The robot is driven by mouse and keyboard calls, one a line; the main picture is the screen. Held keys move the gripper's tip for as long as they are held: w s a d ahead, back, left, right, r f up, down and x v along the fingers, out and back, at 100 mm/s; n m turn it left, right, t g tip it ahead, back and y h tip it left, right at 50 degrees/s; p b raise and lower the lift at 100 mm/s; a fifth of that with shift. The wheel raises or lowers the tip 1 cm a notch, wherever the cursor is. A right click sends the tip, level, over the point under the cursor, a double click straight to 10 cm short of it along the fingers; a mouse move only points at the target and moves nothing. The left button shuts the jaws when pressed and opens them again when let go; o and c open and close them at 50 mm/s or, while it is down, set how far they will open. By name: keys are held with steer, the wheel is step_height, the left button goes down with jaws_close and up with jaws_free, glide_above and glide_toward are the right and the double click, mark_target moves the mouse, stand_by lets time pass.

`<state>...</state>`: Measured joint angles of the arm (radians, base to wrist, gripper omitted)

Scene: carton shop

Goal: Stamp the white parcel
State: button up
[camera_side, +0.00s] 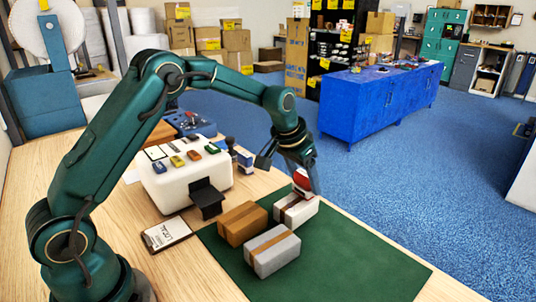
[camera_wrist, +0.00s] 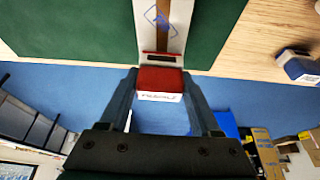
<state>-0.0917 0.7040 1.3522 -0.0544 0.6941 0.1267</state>
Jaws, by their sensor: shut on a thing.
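The white parcel (camera_side: 296,209) lies on the green mat (camera_side: 345,262), with a brown tape band over its top. My gripper (camera_wrist: 160,92) is shut on a red stamp (camera_wrist: 160,79) with a white, lettered side, which also shows in the side view (camera_side: 302,180). The stamp is at the parcel's far end, over or on it; I cannot tell whether they touch. A brown parcel (camera_side: 242,223) and a grey parcel (camera_side: 272,252) lie beside it.
A white block (camera_side: 172,190) with several small coloured pieces on top stands left of the mat. A black stand (camera_side: 207,199) and a clipboard (camera_side: 166,234) are in front of it. A blue-and-white stamp (camera_side: 245,161) stands behind. The mat's right part is clear.

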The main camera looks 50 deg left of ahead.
steer(key=shift+f, duration=0.45)
stand_by(1.1)
steer(key=shift+r, duration=0.1)
steer(key=shift+r, duration=3.5)
